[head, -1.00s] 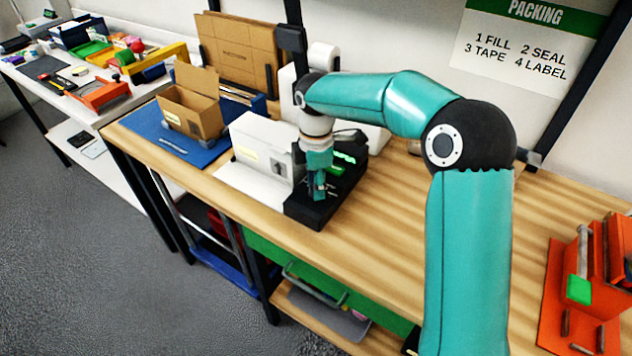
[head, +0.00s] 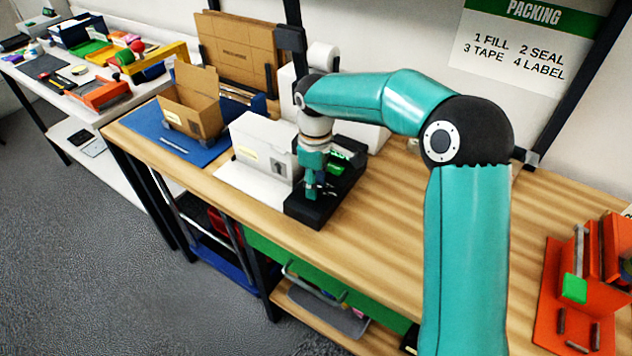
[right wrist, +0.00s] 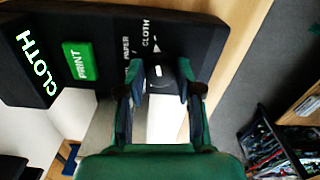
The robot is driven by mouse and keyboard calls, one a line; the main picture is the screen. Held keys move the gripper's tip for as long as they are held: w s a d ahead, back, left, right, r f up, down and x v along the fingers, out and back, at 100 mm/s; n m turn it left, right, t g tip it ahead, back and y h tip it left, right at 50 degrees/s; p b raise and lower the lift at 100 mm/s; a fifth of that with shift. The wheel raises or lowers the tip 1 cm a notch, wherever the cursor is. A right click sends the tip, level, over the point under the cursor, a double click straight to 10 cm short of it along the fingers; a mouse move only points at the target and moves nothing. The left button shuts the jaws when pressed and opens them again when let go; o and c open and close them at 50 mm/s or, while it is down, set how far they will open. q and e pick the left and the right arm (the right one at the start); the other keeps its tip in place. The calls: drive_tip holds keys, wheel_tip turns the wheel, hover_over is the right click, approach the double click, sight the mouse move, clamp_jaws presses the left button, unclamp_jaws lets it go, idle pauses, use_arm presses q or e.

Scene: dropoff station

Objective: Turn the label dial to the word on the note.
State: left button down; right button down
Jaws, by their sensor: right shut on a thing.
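The black label device (head: 308,210) stands on the wooden bench and also fills the upper left of the right wrist view (right wrist: 100,20). Its display (right wrist: 38,68) reads CLOTH. The label dial (right wrist: 162,75) is black with a white mark, beside the printed words PAPER and CLOTH; another word is partly hidden by a finger. My right gripper (right wrist: 161,72) is shut on the dial, one finger on each side; it points down over the device in the head view (head: 314,188). My left gripper is out of view.
A green PRINT button (right wrist: 80,60) lies beside the dial. The white box (head: 262,135) stands left of the device, and an open carton (head: 192,110) sits on a blue mat farther left. An orange fixture (head: 580,285) is at the right. The bench between is clear.

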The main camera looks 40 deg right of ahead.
idle(0.3)
drive_tip(key=c, duration=0.8)
unclamp_jaws()
drive_tip(key=shift+o, duration=0.2)
wheel_tip(320, 180, up, 12)
